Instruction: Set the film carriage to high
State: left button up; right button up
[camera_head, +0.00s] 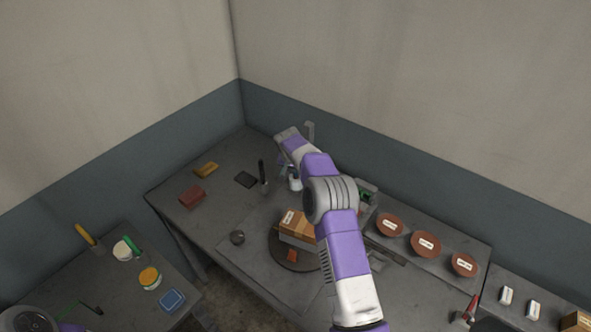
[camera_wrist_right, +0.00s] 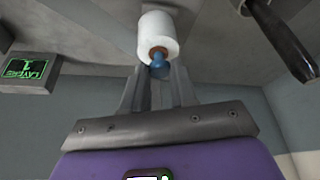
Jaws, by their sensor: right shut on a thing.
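The film carriage shows as a white film roll (camera_wrist_right: 158,36) with a brown core in the right wrist view. It also shows in the head view (camera_head: 295,184), partly behind my right arm. A blue knob (camera_wrist_right: 159,62) sits at the end of the roll. My right gripper (camera_wrist_right: 158,76) is shut on this blue knob, one finger on each side. In the head view my right gripper (camera_head: 284,166) is small and mostly hidden by its wrist. A grey mast (camera_head: 310,131) rises behind it. The carriage's height marks cannot be made out. My left gripper is not in view.
A turntable (camera_head: 276,254) holds a stacked carton (camera_head: 297,222). A green display (camera_wrist_right: 27,69) reads LAYERS 1. Several brown discs (camera_head: 426,243) lie on the right. A dark upright handle (camera_head: 262,171) stands left of the roll. Side tables hold jars and small tools.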

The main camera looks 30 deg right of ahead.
grip_shut()
notch_tip(320, 180, up, 5)
jog(key=shift+f+p, duration=0.15)
jog(key=shift+p, duration=1)
jog(key=shift+w, duration=0.1)
jog(key=o, duration=0.5)
grip_release()
jog(key=o, duration=0.4)
jog(key=shift+o, duration=0.2)
jog(key=shift+f, duration=0.1)
jog(key=v, duration=0.7)
jog(key=shift+r+b, duration=0.25)
jog(key=shift+b, duration=0.05)
jog(key=shift+a, duration=0.1)
